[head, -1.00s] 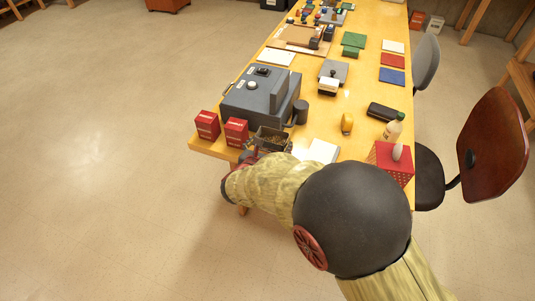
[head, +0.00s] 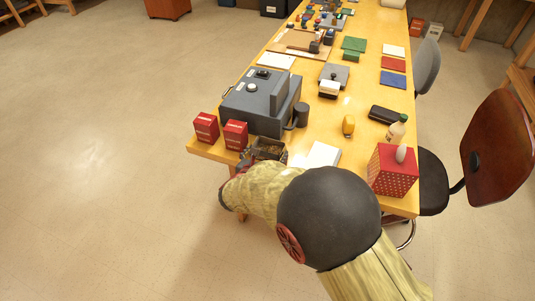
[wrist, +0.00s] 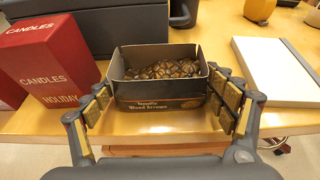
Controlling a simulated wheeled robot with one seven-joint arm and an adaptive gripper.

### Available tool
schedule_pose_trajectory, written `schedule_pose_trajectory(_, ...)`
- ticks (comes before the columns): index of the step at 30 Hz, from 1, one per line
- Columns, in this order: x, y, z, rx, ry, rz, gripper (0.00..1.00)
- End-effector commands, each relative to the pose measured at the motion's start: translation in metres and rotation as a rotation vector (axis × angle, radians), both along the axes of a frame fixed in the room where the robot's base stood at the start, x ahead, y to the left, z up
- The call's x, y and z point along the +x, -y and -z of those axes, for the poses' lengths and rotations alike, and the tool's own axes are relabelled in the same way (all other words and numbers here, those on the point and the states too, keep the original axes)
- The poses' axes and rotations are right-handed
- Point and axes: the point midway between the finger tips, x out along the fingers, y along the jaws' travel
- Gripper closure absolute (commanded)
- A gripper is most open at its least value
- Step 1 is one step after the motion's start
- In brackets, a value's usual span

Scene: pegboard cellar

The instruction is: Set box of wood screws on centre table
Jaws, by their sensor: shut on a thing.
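The box of wood screws (wrist: 158,105) is a dark open-topped box with brown screws heaped inside and "Wood Screws" on its front. In the wrist view my gripper (wrist: 165,103) has one finger on each side of it, shut on it. In the head view the box (head: 268,150) is at the near end of the long yellow table (head: 345,100), beside a red box. My gripper (head: 243,163) is mostly hidden there by my arm. I cannot tell whether the box touches the tabletop or hangs just above it.
Two red candle boxes (head: 235,134) (head: 206,127) stand left of the screws, one also close in the wrist view (wrist: 45,60). A grey machine (head: 262,100) stands behind. A white notebook (head: 322,154) and red dotted box (head: 392,170) lie right.

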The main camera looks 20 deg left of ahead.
Motion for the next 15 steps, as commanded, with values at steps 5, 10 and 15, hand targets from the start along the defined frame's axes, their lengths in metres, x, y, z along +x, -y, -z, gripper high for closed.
schedule_pose_trajectory(5, -0.0002, 0.0002, 0.0013, -0.001, 0.000, 0.000, 0.08)
schedule_pose_trajectory(10, -0.0002, 0.0002, 0.0013, -0.001, 0.000, 0.000, 0.00)
schedule_pose_trajectory(15, -0.0002, 0.0002, 0.0013, -0.001, 0.000, 0.000, 0.00)
